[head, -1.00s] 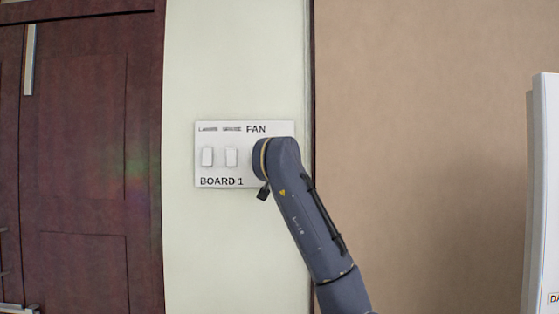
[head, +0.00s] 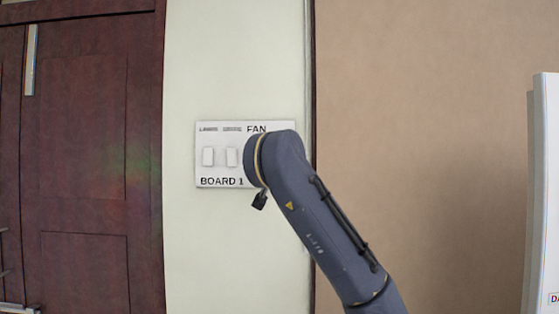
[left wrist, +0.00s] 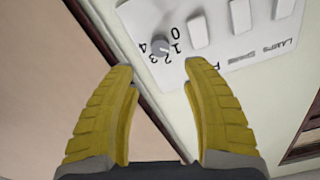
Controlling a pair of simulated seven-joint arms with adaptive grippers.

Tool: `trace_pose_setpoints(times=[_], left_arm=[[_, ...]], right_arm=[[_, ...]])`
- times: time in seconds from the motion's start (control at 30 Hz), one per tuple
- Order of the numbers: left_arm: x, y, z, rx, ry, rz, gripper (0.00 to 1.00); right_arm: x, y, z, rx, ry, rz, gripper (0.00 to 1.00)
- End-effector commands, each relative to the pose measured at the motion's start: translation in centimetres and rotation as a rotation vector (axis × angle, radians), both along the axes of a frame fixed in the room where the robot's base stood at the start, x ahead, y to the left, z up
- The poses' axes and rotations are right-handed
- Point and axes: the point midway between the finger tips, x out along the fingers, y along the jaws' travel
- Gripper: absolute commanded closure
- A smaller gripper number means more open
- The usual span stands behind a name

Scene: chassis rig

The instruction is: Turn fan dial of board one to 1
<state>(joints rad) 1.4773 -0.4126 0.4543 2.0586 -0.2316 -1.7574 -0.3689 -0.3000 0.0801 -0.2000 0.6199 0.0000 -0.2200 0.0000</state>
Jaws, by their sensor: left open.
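Board one (head: 222,169) is a white panel on the pale wall, labelled BOARD 1, with a FAN label at its upper right. In the head view an arm, which fits my left wrist view, covers the fan dial and hides its own gripper. In the left wrist view the board (left wrist: 212,52) appears turned over. The grey fan dial (left wrist: 160,44) shows there with numbers 0 to 4 around it; its setting is too small to tell. My left gripper (left wrist: 161,69) is open, its yellow fingers spread below the dial in the picture, with nothing between them. My right gripper is not in view.
A dark wooden door (head: 85,160) stands at left. A white cabinet-like panel (head: 545,190) is at far right. Bare tan wall (head: 430,100) lies between.

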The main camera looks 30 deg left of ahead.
Motion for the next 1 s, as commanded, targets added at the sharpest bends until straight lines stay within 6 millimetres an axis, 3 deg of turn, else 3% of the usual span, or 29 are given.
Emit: trace_pose_setpoints(times=[0.23, 0.77, 0.87, 1.0], left_arm=[[-1.4, -0.8, 0.0, 0.001, 0.001, 0.002, 0.51], [-1.5, -0.9, -0.2, 0.001, 0.002, 0.002, 0.51], [-1.1, -0.7, -1.2, 0.003, 0.015, 0.008, 0.51], [0.1, -0.2, -4.9, 0.013, 0.059, 0.024, 0.51]], right_arm=[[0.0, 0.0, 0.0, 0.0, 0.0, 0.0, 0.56], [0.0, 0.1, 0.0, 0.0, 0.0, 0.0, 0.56], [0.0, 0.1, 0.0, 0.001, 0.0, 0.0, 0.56], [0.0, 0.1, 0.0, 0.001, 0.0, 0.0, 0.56]])
